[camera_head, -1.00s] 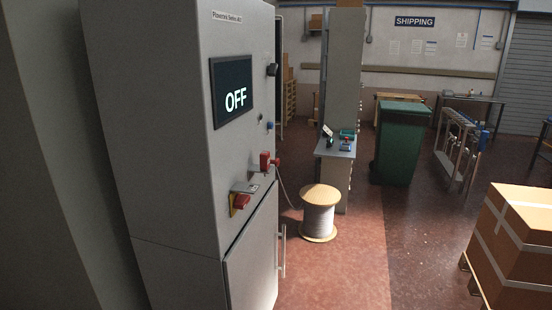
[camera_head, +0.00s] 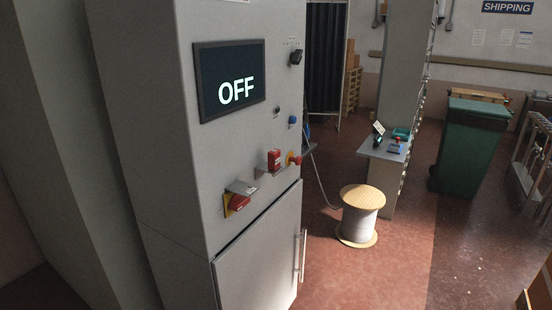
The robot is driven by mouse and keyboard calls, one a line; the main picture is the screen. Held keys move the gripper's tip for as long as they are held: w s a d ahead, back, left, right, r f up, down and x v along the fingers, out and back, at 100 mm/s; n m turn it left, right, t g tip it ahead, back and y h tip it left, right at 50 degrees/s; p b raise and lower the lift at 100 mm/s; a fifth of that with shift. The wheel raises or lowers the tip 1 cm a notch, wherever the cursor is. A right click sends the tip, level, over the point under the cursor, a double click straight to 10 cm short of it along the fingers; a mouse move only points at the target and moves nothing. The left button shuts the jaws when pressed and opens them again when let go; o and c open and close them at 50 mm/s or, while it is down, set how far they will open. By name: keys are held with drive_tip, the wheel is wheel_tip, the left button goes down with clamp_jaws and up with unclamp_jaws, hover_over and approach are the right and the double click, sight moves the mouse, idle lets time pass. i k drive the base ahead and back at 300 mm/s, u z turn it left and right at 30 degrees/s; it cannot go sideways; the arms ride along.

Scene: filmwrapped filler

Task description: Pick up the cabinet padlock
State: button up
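A small red padlock-like body (camera_head: 274,160) sits on a bracket on the front of the tall grey cabinet (camera_head: 150,130). It is small, and I cannot tell for certain that it is the padlock. Left of it and lower, a red switch handle (camera_head: 239,202) sits on a yellow plate under a small grey tab. A red knob (camera_head: 294,158) is just right of the bracket. The cabinet screen (camera_head: 230,80) reads OFF. My gripper is not in view.
The cabinet's lower door has a vertical handle (camera_head: 302,256). A cable spool (camera_head: 360,215) stands on the floor to the right, by a small shelf (camera_head: 386,149). A green bin (camera_head: 470,145) stands farther back. Red floor between cabinet and spool is clear.

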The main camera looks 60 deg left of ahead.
sight(274, 155)
drive_tip(key=u, duration=0.3)
drive_tip(key=i, duration=0.65)
drive_tip(key=u, duration=0.9)
drive_tip(key=i, duration=0.6)
drive_tip(key=u, duration=0.4)
drive_tip(key=k, duration=0.95)
drive_tip(key=u, duration=0.15)
drive_tip(key=i, duration=0.55)
drive_tip(key=z, duration=0.05)
